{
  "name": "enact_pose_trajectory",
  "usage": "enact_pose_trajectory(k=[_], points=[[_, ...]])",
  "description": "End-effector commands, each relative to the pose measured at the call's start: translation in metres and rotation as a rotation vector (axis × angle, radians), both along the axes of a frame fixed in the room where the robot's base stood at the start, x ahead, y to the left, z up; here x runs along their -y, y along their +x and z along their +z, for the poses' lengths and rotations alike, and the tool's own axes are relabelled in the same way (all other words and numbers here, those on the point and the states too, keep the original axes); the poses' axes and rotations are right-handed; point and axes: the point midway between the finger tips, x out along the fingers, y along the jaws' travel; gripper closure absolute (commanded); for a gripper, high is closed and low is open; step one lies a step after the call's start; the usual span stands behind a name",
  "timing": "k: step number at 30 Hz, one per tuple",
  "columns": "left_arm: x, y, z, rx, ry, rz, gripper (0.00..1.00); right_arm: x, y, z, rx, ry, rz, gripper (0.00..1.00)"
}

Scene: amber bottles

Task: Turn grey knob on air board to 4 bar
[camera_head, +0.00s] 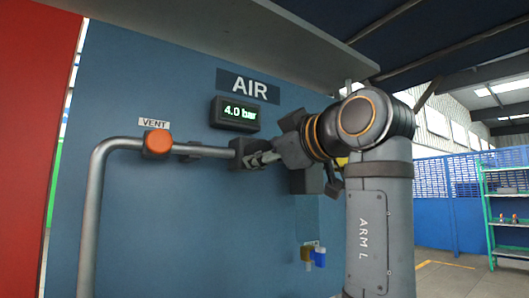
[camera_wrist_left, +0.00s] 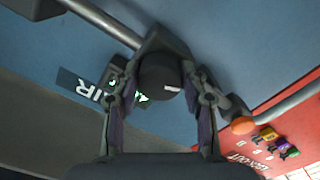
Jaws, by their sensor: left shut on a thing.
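The blue air board (camera_head: 190,90) carries a pipe with a dark regulator block (camera_head: 240,158). The display (camera_head: 238,114) above it reads 4.0 bar. In the left wrist view the dark grey round knob (camera_wrist_left: 158,76) has a short white mark on its rim. My left gripper (camera_head: 268,157), on the arm marked ARM L, reaches the regulator from the right. In the wrist view the fingers of my left gripper (camera_wrist_left: 160,92) stand on both sides of the knob and are shut on it. In the head view the gripper largely hides the knob. My right gripper is not in view.
An orange round knob (camera_head: 158,142) under a VENT label sits left on the same pipe (camera_head: 92,210). Yellow and blue padlocks (camera_head: 319,257) hang below the gripper. A grey ledge (camera_head: 220,30) overhangs the board. A green shelf rack (camera_head: 490,210) stands far right.

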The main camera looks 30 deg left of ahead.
Motion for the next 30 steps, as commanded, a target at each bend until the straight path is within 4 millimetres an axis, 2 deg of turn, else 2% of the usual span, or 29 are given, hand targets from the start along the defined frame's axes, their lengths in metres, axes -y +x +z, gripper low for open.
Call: enact_pose_trajectory(k=[9, 25, 26, 30], points=[[0.0002, 0.0004, -0.0003, 0.103, -0.044, 0.000, 0.88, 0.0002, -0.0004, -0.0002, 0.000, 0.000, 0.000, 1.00], [0.0002, 0.0004, -0.0003, 0.123, -0.053, 0.001, 0.88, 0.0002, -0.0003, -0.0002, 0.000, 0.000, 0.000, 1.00], [0.0002, 0.0004, -0.0003, 0.123, -0.053, 0.001, 0.55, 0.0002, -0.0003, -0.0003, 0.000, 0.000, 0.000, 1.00], [0.0002, 0.0004, -0.0002, 0.123, -0.053, 0.000, 0.36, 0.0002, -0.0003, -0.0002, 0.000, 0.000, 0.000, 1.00]])
